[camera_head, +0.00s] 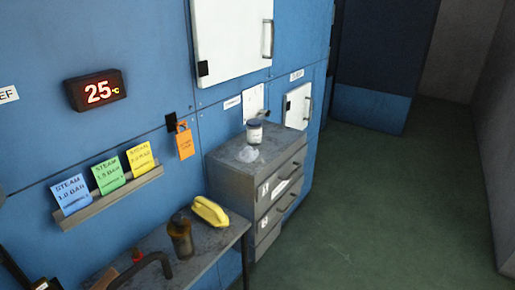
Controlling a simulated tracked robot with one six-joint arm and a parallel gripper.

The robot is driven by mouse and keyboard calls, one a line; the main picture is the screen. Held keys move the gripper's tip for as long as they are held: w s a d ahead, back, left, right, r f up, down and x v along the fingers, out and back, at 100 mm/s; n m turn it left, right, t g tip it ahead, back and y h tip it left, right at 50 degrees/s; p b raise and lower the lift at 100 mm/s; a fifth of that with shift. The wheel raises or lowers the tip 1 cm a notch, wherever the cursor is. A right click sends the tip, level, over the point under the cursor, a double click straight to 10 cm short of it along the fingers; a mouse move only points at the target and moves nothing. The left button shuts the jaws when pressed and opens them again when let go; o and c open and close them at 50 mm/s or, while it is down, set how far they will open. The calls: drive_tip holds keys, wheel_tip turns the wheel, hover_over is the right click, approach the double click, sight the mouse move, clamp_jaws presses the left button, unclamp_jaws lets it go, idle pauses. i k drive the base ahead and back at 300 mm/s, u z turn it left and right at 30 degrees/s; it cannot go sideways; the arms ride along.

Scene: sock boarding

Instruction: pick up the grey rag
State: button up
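A small crumpled pale grey-white piece (248,154), which looks like the rag, lies on top of the grey metal drawer cabinet (228,170). It is just in front of a white jar with a dark lid (254,133); I cannot tell whether they touch. Its cloth texture is too small to make out. My gripper is not clearly visible in this view, so its opening and whatever it may hold are not shown.
A worn bench (215,243) stands left of the cabinet, bearing a yellow object (210,211), a brown bottle (180,236) and a dark curved object (150,262). A card rack (110,196) juts from the blue wall. Green floor (390,200) is clear at right.

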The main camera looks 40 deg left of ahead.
sight(247, 154)
drive_tip(key=i, duration=2.7)
drive_tip(key=u, duration=2.6)
